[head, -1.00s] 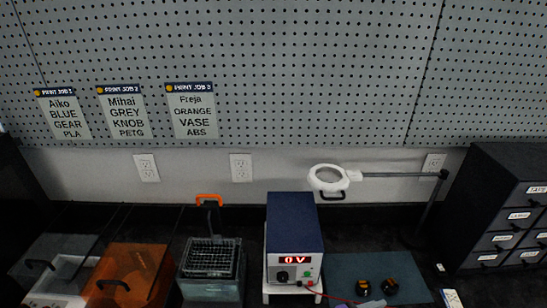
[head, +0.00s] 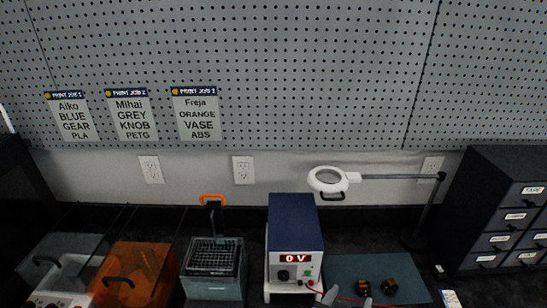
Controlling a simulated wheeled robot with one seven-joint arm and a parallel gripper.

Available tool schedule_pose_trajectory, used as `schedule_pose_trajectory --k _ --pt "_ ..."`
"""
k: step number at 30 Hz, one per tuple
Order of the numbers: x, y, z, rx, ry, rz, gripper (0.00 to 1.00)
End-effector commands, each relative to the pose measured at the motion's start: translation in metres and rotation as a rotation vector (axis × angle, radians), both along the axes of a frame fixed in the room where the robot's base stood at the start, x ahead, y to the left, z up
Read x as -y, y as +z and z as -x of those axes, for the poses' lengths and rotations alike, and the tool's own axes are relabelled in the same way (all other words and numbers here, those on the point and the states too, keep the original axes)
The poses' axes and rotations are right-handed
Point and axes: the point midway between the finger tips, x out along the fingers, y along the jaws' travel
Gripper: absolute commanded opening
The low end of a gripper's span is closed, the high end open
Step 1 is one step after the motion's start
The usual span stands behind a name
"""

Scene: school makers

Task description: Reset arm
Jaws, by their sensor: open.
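Two pale grey fingertips of my gripper (head: 348,299) show at the bottom edge of the head view, right of centre. They are apart, with nothing seen between them. The rest of my gripper and arm is below the picture. The tips appear in front of the power supply's lower right corner and the left part of a dark teal mat (head: 345,268).
A blue power supply (head: 296,236) reads 0 V. A red lead and two small black-and-orange parts (head: 376,286) lie on the mat. A wire basket bath (head: 213,260), an orange box (head: 135,270), a magnifier lamp (head: 328,180) and dark drawers (head: 500,215) stand around.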

Motion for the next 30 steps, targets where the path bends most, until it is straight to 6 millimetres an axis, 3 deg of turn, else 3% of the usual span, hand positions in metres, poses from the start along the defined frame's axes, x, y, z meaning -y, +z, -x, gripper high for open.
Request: schedule_pose_trajectory --k 5,9,12,20,27,30 --pt "-0.034 -0.029 0.022 0.001 0.302 -0.019 0.60" --pt "-0.055 -0.038 0.061 0.065 0.505 -0.031 0.60" --pt "-0.059 -0.035 0.092 0.131 0.593 -0.037 0.60" --pt "-0.040 -0.011 0.179 0.296 0.665 -0.027 0.60" --pt "-0.002 0.011 0.256 0.366 0.613 -0.021 0.60" --pt "0.012 0.011 0.284 0.349 0.580 -0.037 0.60"
